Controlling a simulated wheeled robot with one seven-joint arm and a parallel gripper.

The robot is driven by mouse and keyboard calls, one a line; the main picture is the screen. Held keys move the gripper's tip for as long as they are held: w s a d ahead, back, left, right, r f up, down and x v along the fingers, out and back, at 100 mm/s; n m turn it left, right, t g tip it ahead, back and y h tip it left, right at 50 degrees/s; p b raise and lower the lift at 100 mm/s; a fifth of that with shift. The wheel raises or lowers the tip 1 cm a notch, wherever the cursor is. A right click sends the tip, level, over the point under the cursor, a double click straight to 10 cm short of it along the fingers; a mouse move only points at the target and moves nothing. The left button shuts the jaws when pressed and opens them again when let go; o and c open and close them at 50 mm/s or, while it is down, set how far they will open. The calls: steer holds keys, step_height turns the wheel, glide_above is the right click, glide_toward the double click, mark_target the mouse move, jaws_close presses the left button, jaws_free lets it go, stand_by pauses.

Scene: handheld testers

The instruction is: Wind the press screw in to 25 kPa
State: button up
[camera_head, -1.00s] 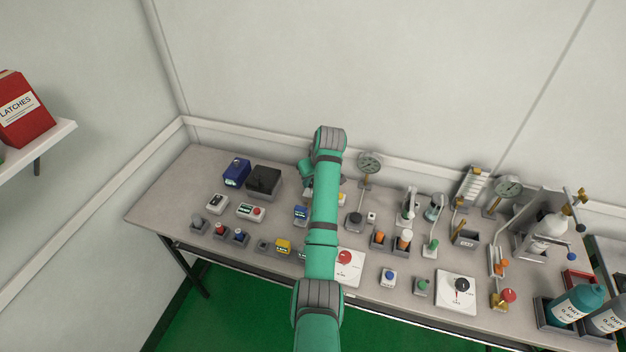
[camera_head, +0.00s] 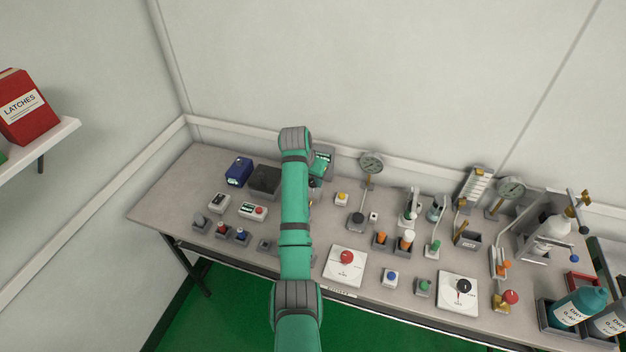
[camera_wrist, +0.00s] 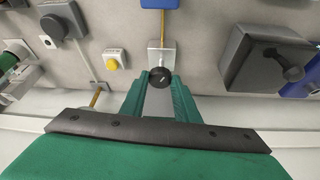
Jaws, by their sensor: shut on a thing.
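In the wrist view, a round black knob (camera_wrist: 160,76) sits on a small grey block (camera_wrist: 161,55). I take it for the press screw. A brass-coloured rod or tube (camera_wrist: 163,27) runs from the block to a blue unit (camera_wrist: 160,3) at the top edge. My gripper (camera_wrist: 161,84) has its teal fingers on either side of the knob and is shut on it. In the head view my arm hides the knob and most of the gripper. I cannot read a pressure value in either view.
A yellow button box (camera_head: 341,198) stands right of my arm and also shows in the wrist view (camera_wrist: 112,60). A dark box (camera_head: 265,180) is close on the left.

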steer(key=m, duration=0.2)
steer(key=m+g+h, duration=0.1)
steer(key=m, duration=0.1)
steer(key=m+h, duration=0.1)
steer(key=m, duration=0.1)
steer(key=shift+w+a+r+g, duration=0.1)
steer(key=shift+w+a+g, duration=0.15)
steer(key=shift+a+g, duration=0.05)
steer(key=m, duration=0.2)
steer(key=m+g, duration=0.2)
steer(key=m, duration=0.1)
steer(key=shift+w+m, duration=0.25)
steer(key=shift+m, duration=0.05)
steer(key=shift+h, duration=0.3)
steer(key=o, duration=1)
steer(key=shift+o, duration=0.2)
steer(key=v, duration=1)
steer(key=shift+r, duration=0.35)
steer(key=shift+a, duration=0.15)
